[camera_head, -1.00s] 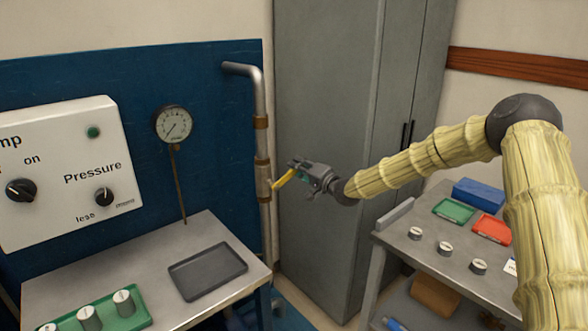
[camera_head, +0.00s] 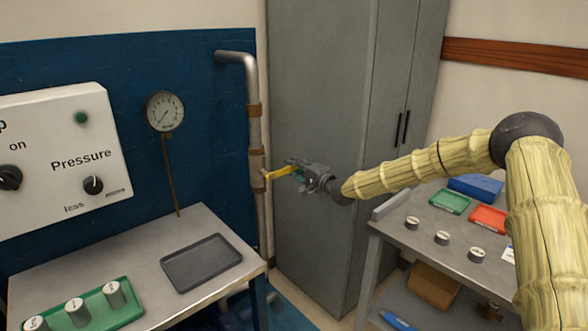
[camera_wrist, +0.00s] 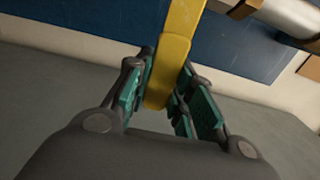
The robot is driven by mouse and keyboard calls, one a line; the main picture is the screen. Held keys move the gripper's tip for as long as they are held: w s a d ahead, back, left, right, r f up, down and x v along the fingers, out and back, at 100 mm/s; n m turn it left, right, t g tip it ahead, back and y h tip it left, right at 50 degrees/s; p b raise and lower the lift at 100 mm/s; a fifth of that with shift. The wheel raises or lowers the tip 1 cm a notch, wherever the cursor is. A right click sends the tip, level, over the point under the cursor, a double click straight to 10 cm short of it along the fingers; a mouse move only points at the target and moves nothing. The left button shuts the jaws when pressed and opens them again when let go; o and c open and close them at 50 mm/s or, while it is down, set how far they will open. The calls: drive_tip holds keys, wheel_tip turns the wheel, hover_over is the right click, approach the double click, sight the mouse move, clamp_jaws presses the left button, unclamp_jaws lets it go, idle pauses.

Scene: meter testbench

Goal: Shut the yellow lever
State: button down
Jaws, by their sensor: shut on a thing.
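The yellow lever (camera_head: 281,173) sticks out to the right from the vertical pipe (camera_head: 255,120) in the head view, tilted slightly upward toward its free end. My gripper (camera_head: 300,168) is at the lever's free end, to the right of the pipe. In the wrist view the lever (camera_wrist: 178,50) runs down from the top edge, and its end lies between the teal finger pads of my gripper (camera_wrist: 165,95). The gripper is shut on the lever. The lever's pivot at the pipe is small and hard to make out.
A pressure gauge (camera_head: 165,111) and a white control panel (camera_head: 60,155) are at the left. A bench with a dark tray (camera_head: 202,262) stands below them. A grey cabinet (camera_head: 320,100) is behind my arm. A side table with trays (camera_head: 450,201) and small gauges stands at right.

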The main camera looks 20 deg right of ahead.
drive_tip(key=shift+s+f, duration=0.1)
drive_tip(key=shift+f, duration=0.2)
drive_tip(key=c, duration=1.2)
unclamp_jaws()
drive_tip(key=shift+c, duration=0.2)
drive_tip(key=shift+o, duration=0.2)
drive_tip(key=shift+r, duration=0.1)
drive_tip(key=v, duration=1.2)
drive_tip(key=shift+d, duration=0.1)
